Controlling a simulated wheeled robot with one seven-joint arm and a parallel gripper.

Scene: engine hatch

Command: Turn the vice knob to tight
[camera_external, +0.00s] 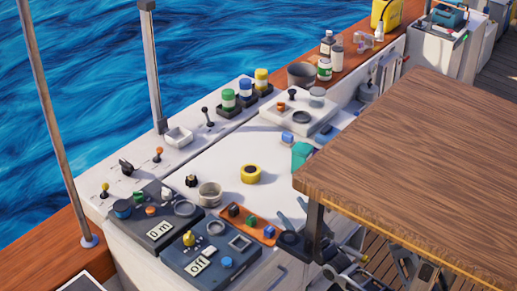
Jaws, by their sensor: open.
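I cannot pick out the vice or its knob with certainty. A small teal device (447,16) sits on a white cabinet at the top right; it may be a vice, but it is too small to tell. A pale metal fitting (369,38) stands on the wooden ledge left of it, and its kind is also unclear. No tight or loose marking can be read. My gripper cannot be made out in this view. Dark metal parts (350,268) show below the wooden tabletop at the bottom, partly hidden by it.
A large wooden tabletop (420,140) covers the right side and hides what lies beneath. The white counter (190,150) holds a yellow roll (251,174), cups, knobs and several jars. Water lies beyond the rail posts.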

